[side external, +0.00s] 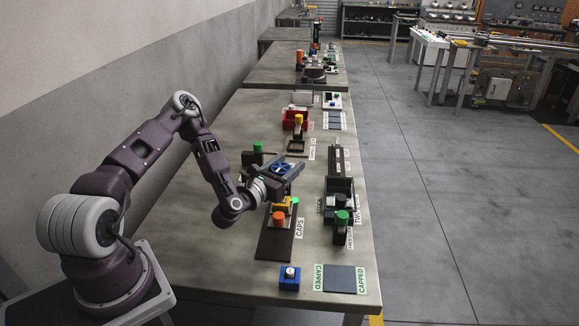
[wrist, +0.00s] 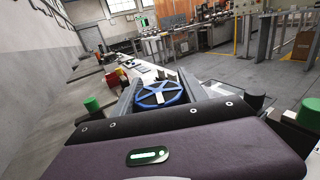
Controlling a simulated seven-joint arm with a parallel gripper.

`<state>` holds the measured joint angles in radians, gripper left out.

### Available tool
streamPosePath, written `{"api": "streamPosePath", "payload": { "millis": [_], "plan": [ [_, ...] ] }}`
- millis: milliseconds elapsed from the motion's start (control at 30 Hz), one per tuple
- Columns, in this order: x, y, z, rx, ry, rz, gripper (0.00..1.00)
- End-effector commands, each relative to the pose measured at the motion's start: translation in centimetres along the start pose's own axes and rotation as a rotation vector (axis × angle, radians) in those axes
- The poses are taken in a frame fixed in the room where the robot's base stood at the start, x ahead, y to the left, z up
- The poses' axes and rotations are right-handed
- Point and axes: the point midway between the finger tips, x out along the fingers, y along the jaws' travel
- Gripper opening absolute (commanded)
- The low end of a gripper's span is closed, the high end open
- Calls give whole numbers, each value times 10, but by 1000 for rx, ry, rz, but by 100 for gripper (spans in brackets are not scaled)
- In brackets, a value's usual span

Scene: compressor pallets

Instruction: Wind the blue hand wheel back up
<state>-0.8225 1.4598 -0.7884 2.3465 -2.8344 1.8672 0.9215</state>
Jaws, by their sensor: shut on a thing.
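The blue hand wheel (side external: 281,167) is a spoked ring lying about flat, above the middle of the near bench. It also shows in the wrist view (wrist: 160,94), straight ahead of my wrist. My gripper (side external: 287,169) reaches in level from the left, and its two grey fingers lie on either side of the wheel. In the wrist view my gripper (wrist: 165,88) is closed on the wheel, which sits between the fingers. The contact points and whatever carries the wheel underneath are hidden by my gripper and wrist.
Below my gripper stand a yellow block (side external: 284,204) and an orange-topped piece (side external: 279,217). A green-topped post (side external: 257,148) is close behind. Right are a dark bin (side external: 340,186) and another green-topped piece (side external: 342,216). A blue button box (side external: 290,280) sits in front.

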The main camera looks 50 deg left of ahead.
Motion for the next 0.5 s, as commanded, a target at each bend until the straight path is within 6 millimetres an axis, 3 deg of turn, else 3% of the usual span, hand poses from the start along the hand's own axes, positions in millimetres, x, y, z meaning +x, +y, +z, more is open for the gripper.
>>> {"api": "streamPosePath", "payload": {
  "millis": [500],
  "plan": [
    [-1,9,0,-4,-1,272,10]
  ]
}}
